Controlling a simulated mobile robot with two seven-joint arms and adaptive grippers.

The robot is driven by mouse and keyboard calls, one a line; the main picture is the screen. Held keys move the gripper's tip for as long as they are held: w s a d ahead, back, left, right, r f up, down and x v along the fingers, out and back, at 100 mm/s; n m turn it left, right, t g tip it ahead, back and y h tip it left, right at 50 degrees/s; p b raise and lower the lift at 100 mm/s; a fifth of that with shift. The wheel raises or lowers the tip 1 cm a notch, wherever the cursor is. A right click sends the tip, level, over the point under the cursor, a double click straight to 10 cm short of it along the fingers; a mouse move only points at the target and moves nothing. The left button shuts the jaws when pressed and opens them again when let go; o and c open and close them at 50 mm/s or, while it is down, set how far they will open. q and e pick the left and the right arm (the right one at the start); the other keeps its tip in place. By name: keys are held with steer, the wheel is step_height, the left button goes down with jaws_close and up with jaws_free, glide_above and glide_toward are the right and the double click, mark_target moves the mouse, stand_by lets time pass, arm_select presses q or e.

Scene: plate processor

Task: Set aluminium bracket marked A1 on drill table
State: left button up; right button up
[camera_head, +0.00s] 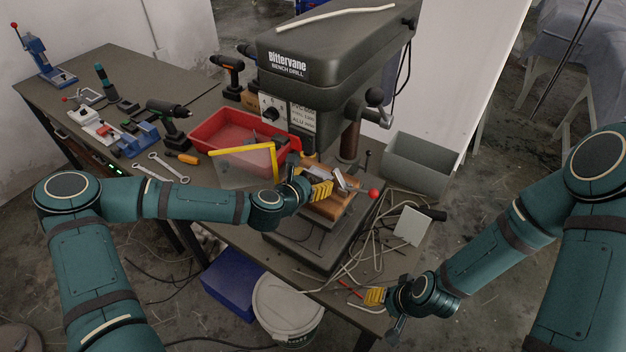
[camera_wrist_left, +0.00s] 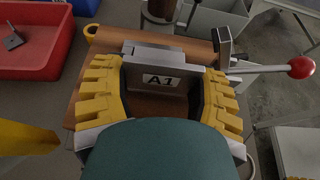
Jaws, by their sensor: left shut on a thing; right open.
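The aluminium bracket, a grey metal piece with a white A1 label (camera_wrist_left: 158,81), sits between the yellow fingers of my left gripper (camera_wrist_left: 160,88) in the left wrist view. My left gripper (camera_head: 318,188) is shut on it in the head view, at the bench drill (camera_head: 330,75) below its head. A brown wooden block (camera_head: 327,210) lies under the gripper on the dark drill table; it also shows around the bracket in the wrist view (camera_wrist_left: 195,48). I cannot tell whether the bracket touches it. My right gripper (camera_head: 376,297) is open and empty at the bench's front right.
A red-knobbed lever (camera_head: 374,193) stands right of the bracket. A red bin (camera_head: 222,130) and a yellow-edged clear guard (camera_head: 243,168) are left of it. A grey bin (camera_head: 418,163) is behind right. Loose cables lie at right. Tools cover the bench's left.

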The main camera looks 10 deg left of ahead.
arm_select(q)
steer(key=shift+f, duration=0.25)
arm_select(e)
steer(key=shift+f, duration=0.2)
arm_select(q)
steer(key=o, duration=1.3)
steer(key=s+a+r+p, duration=0.1)
steer(key=s+a, duration=0.2)
steer(key=s, duration=0.5)
steer(key=shift+s+a, duration=0.2)
arm_select(e)
steer(key=shift+r, duration=0.85)
